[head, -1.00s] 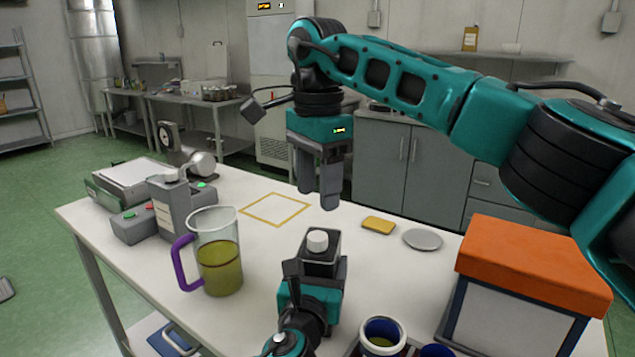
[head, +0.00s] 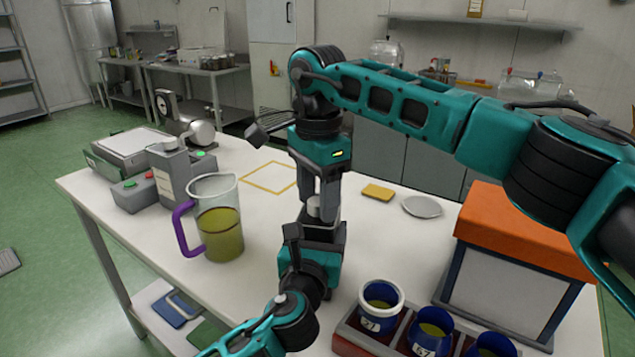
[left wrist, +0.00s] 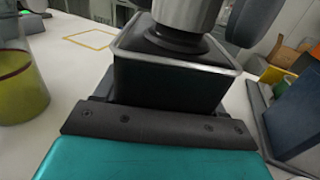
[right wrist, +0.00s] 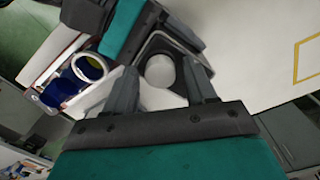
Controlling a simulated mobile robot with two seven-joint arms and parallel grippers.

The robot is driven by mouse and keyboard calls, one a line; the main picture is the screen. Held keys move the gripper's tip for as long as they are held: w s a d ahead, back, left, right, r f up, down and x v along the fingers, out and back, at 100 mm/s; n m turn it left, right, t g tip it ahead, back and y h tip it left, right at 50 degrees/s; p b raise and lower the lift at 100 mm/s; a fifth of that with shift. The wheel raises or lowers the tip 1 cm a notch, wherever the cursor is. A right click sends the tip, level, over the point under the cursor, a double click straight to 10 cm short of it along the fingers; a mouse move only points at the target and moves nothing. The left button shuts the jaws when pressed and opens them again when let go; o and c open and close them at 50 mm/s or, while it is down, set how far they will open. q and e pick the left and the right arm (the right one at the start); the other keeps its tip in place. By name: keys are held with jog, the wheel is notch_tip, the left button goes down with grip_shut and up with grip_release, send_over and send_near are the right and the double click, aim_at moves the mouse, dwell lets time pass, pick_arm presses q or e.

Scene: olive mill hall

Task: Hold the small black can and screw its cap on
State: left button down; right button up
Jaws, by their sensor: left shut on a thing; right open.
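The small black can (head: 326,232) stands upright, with its light grey cap (head: 313,207) on the neck at its top. My left gripper (head: 312,243) is shut on the can's body; in the left wrist view the can (left wrist: 170,80) fills the middle, and the cap (left wrist: 187,14) sits on its dark neck. My right gripper (head: 321,208) points down from above, open, with its fingers on either side of the cap. In the right wrist view the round cap (right wrist: 160,70) lies between the two spread fingertips. I cannot tell whether either finger touches it.
A jug (head: 220,228) of yellow-green oil with a purple handle stands left of the can. Blue cups (head: 432,339) in a tray and an orange-lidded box (head: 520,235) stand to the right. A yellow sponge (head: 377,192) and grey disc (head: 421,206) lie behind. The yellow-outlined square (head: 270,177) is empty.

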jog(key=shift+c, duration=0.5)
grip_shut()
jog(key=m, duration=2.2)
jog(key=shift+f, duration=0.1)
jog(key=shift+o, duration=1.1)
grip_release()
